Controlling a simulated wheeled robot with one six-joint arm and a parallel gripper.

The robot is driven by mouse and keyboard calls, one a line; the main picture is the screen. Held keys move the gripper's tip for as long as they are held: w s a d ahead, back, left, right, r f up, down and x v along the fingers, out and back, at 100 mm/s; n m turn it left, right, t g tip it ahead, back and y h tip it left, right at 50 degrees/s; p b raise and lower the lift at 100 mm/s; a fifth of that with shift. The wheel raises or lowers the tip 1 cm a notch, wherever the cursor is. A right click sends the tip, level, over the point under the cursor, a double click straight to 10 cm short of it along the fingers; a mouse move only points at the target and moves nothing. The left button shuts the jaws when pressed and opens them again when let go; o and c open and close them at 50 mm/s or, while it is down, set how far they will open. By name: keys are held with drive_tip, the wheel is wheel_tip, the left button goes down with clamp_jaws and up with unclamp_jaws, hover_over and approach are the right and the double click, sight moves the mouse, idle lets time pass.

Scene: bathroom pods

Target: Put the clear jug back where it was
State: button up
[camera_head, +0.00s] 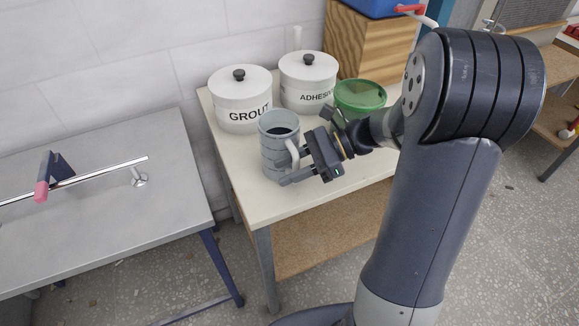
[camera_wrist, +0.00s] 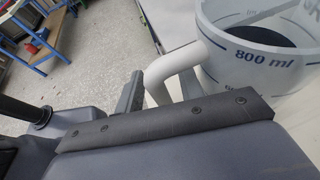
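The clear jug (camera_head: 273,157) is a translucent grey-blue measuring jug, upright at the left front of the cream-topped table (camera_head: 290,205). It also shows at the upper right of the wrist view (camera_wrist: 262,75), with an "800 ml" mark and a white handle. My gripper (camera_head: 296,163) is at the jug's right side, at handle height. Its fingers are apart on either side of the handle, one nearer the table front. In the wrist view the handle comes down between the fingertips (camera_wrist: 160,92). Whether a finger touches the handle is not clear. The jug's base contact is partly hidden.
A white "GROUT" pot (camera_head: 240,98) and an "ADHESIVE" pot (camera_head: 307,80) stand close behind the jug. A wooden box (camera_head: 365,50) stands at the back. A grey bench (camera_head: 100,190) with a rail is left, across a gap.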

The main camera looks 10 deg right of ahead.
drive_tip(key=shift+r, duration=0.1)
drive_tip(key=shift+d+r, duration=0.2)
drive_tip(key=shift+d, duration=0.05)
drive_tip(key=v, duration=1.1)
drive_tip(key=shift+d+p, duration=0.2)
drive_tip(key=shift+p, duration=0.15)
